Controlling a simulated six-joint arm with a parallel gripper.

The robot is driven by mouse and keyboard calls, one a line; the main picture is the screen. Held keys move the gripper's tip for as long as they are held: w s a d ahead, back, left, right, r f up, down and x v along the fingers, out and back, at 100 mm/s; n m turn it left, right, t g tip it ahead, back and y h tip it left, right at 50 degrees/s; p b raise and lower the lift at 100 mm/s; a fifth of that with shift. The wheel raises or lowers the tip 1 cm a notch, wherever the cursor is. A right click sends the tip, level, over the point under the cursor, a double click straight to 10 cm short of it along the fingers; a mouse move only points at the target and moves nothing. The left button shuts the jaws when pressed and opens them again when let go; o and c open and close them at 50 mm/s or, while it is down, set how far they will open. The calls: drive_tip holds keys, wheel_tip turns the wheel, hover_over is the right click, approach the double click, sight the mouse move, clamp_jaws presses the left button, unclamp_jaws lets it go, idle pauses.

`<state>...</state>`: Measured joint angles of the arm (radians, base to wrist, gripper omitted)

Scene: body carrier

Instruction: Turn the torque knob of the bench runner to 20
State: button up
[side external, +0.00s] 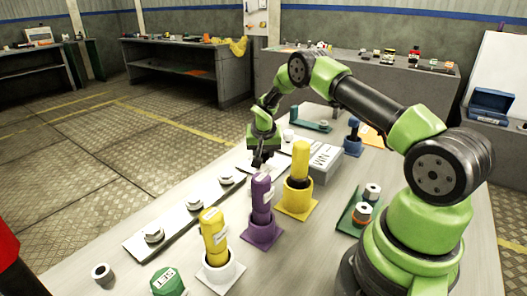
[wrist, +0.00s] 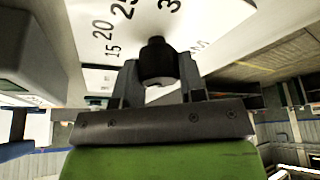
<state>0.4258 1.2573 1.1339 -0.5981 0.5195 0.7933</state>
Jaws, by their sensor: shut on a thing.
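The torque knob (wrist: 157,62) is a black round knob on a white dial panel (wrist: 205,22) in the wrist view. Black numbers 15, 20 and 25 are printed around it, with another number partly cut off at the top edge. My gripper (wrist: 158,84) is shut on the knob, one finger on each side. Which number the knob points to cannot be told. In the side view my gripper (side external: 261,161) points down at the far middle of the table, and the knob there is hidden by it.
Yellow (side external: 300,163), purple (side external: 262,200) and another yellow tool (side external: 213,235) stand upright in holders nearer the camera. A grey box (side external: 323,160) stands right of my gripper. A long plate with several round metal parts (side external: 190,203) lies left.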

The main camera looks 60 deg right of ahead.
drive_tip(key=shift+m, duration=0.3)
drive_tip(key=m+g, duration=0.1)
drive_tip(key=m, duration=0.3)
drive_tip(key=shift+m+g+h, duration=0.3)
drive_tip(key=shift+g+h, duration=0.1)
drive_tip(key=shift+m+g, duration=0.9)
drive_tip(key=shift+m, duration=1.2)
drive_tip(key=shift+s, duration=0.1)
drive_tip(key=o, duration=0.9)
drive_tip(key=v, duration=1)
drive_tip(key=shift+d, duration=0.1)
